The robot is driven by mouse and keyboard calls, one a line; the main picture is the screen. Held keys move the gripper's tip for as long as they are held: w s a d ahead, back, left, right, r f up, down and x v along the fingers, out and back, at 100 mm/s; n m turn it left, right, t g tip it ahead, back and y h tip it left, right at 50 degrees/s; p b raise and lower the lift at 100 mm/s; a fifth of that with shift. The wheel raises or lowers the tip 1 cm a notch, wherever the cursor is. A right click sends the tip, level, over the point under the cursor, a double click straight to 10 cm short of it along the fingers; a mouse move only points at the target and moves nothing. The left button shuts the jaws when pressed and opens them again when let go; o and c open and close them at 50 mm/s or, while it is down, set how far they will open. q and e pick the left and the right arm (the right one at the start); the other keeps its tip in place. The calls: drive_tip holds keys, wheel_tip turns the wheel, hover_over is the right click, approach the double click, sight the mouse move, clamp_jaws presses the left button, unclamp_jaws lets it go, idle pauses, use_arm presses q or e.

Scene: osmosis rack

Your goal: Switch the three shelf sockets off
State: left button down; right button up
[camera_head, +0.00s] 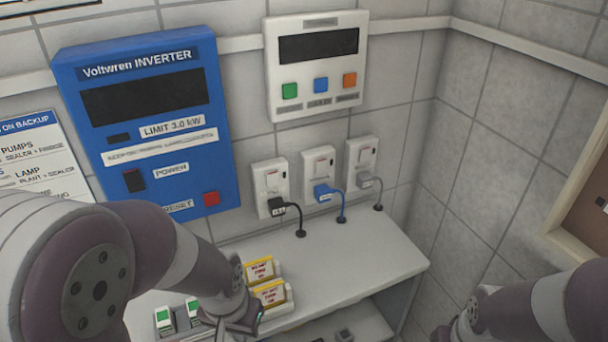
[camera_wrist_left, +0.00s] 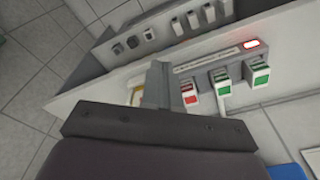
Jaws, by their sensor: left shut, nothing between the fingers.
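Three white shelf sockets are on the wall in the head view: the left one (camera_head: 270,174) has a black plug, the middle one (camera_head: 318,164) a blue plug, the right one (camera_head: 361,152) a grey plug. Each has a small rocker with a red mark above its plug; I cannot tell the rocker positions. My left gripper (camera_head: 243,320) is low by the shelf front, below and left of the sockets, apart from them. It is shut and empty. In the left wrist view its fingers (camera_wrist_left: 156,85) are beside a row of switches. My right gripper is not in view.
A blue inverter (camera_head: 150,130) and a white panel with coloured buttons (camera_head: 317,60) hang above. Yellow tags (camera_head: 270,292) and green switches (camera_head: 165,318) line the shelf front. The wrist view shows a red-lit lamp (camera_wrist_left: 251,44). The shelf top (camera_head: 370,250) is mostly clear.

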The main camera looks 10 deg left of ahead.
use_arm(q)
drive_tip(key=w+d+r+n+t+y+b, duration=0.2)
drive_tip(key=w+n+t+y, duration=0.3)
drive_tip(key=w+n, duration=0.6)
drive_tip(key=w+d+r+n+t+y+b, duration=0.2)
drive_tip(key=w+d+n+t+y+b, duration=0.2)
drive_tip(key=w+n+t, duration=0.5)
drive_tip(key=w+n+y+b, duration=0.1)
drive_tip(key=w+n, duration=0.1)
drive_tip(key=n, duration=0.3)
drive_tip(key=shift+w+d+t+y, duration=0.2)
drive_tip(key=shift+w+t+y, duration=0.15)
drive_tip(key=shift+t+y, duration=0.05)
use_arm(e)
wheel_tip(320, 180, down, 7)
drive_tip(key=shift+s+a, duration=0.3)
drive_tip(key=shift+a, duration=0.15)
use_arm(q)
drive_tip(key=shift+r, duration=0.1)
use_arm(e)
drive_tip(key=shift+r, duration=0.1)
